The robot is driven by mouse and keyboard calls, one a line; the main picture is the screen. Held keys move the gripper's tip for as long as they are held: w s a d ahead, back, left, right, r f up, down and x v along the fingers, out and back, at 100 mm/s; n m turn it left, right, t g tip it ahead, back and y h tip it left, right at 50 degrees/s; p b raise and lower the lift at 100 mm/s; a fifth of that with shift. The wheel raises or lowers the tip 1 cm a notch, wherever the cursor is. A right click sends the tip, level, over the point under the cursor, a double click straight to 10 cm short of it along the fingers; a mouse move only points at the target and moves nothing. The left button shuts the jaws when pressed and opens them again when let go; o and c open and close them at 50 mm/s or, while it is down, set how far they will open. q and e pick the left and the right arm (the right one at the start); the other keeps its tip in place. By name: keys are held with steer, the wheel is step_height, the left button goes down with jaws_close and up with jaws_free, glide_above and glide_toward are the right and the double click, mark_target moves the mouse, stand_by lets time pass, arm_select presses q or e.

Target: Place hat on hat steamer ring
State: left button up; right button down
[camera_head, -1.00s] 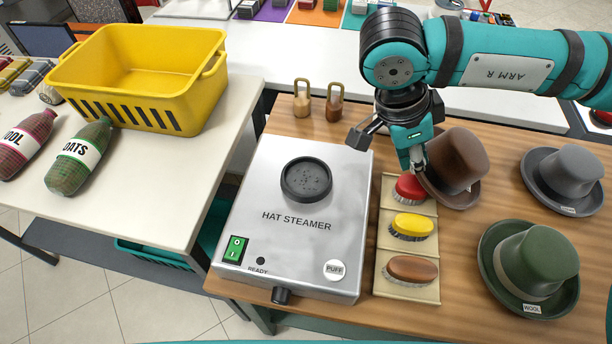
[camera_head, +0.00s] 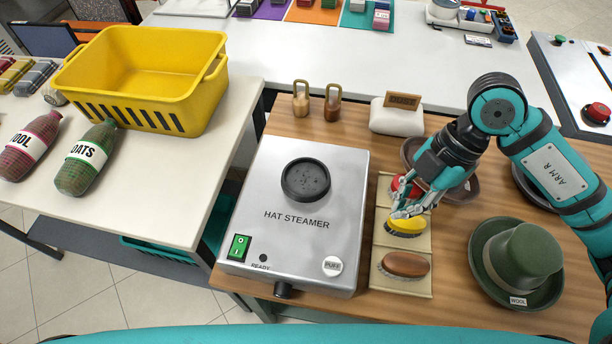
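The hat steamer (camera_head: 296,250) is a silver box with a round black ring (camera_head: 306,181) on top; the ring is bare. The brown hat (camera_head: 412,148) sits on the table behind my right gripper, its crown largely hidden by my arm. The green hat (camera_head: 521,262), tagged WOOL, stands at the right. The grey hat (camera_head: 524,186) is mostly hidden behind my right arm. My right gripper (camera_head: 399,202) is low over the red and yellow brushes, right of the steamer; its finger gap is not clear. My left gripper is out of view.
A tan mat (camera_head: 410,232) holds a red brush (camera_head: 405,186), a yellow brush (camera_head: 405,227) and a brown brush (camera_head: 404,264). Two wooden-looking weights (camera_head: 301,105) and a white cushion (camera_head: 396,119) with a sign stand behind. A yellow basket (camera_head: 145,80) is on the left table.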

steer(key=m, duration=0.1)
steer(key=m+t, duration=0.1)
steer(key=shift+s+d+f+m, duration=0.15)
steer(key=shift+s+m, duration=0.1)
steer(key=shift+m, duration=0.15)
stand_by(0.5)
